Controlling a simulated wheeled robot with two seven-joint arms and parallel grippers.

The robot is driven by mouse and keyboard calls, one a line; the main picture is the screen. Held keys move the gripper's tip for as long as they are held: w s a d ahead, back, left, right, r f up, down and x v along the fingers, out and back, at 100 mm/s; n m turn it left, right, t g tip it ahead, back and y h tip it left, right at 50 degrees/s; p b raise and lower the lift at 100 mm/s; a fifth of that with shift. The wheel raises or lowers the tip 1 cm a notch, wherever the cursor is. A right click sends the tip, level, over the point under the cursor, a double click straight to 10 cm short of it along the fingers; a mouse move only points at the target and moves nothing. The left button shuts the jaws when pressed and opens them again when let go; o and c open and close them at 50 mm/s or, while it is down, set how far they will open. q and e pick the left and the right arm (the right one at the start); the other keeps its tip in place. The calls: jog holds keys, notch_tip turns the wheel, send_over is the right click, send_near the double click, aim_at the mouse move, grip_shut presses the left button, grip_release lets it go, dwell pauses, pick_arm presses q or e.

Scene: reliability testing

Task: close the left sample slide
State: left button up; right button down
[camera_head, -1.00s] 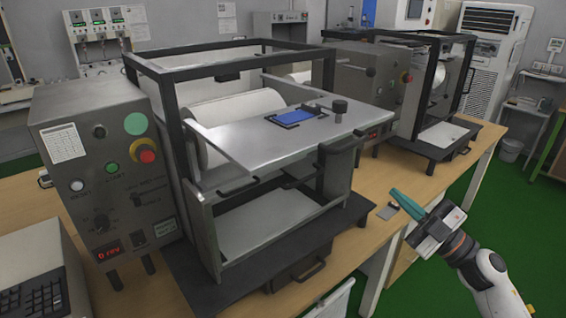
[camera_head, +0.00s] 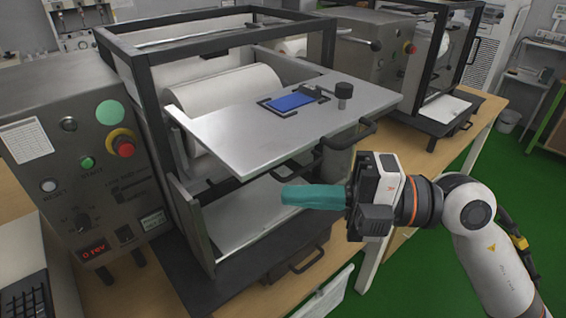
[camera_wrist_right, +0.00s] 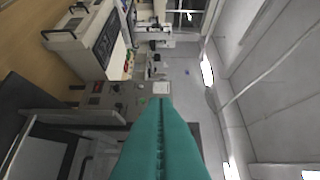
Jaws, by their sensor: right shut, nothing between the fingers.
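The left sample slide (camera_head: 240,142) is a flat grey metal plate that juts out of the front of the left machine's black frame (camera_head: 135,85). In the right wrist view the shut fingers (camera_wrist_right: 160,140) fill the lower middle. My left gripper is out of view.
A control box (camera_head: 75,160) with a red stop button stands left of the slide. A white roller (camera_head: 225,92) lies behind the plate. A similar machine (camera_head: 385,60) stands at right on the same wooden table (camera_head: 492,120). Green floor (camera_head: 420,250) is open at the right.

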aim_at(251, 178)
jog(key=w+a, duration=0.2)
jog(key=shift+w+a+r+p, duration=0.1)
jog(key=shift+w+a+p, duration=0.05)
jog(key=shift+w+p, duration=0.2)
jog(key=shift+w+a, duration=0.2)
jog(key=shift+w, duration=0.05)
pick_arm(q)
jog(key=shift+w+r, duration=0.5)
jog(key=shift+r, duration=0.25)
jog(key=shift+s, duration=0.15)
